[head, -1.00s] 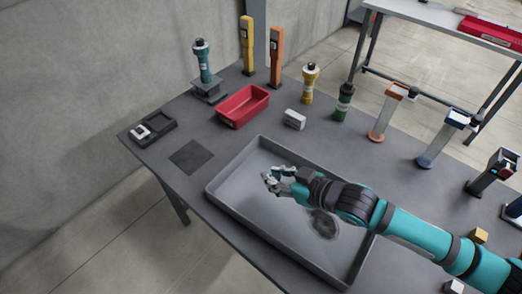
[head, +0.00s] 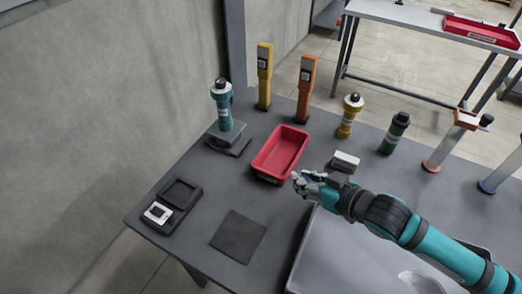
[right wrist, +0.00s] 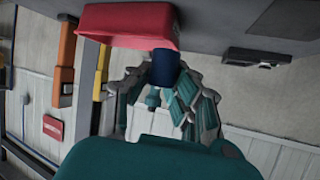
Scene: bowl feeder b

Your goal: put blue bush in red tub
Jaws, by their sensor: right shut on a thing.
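The red tub (head: 281,154) stands on the dark table, empty as far as I can see. It also shows at the top of the right wrist view (right wrist: 128,24). My right gripper (head: 303,181) is just beyond the near right corner of the tub, outside its rim. In the right wrist view the gripper (right wrist: 163,88) is shut on the blue bush (right wrist: 165,68), a dark blue cylinder between the fingertips. The bush is hidden by the fingers in the head view. My left gripper is not in view.
A white-grey block (head: 345,161) sits right of the tub, close to my right gripper. A teal post on a stand (head: 222,108) is left of the tub; yellow (head: 264,75) and orange (head: 306,88) posts stand behind. The large grey tray (head: 304,254) lies in front.

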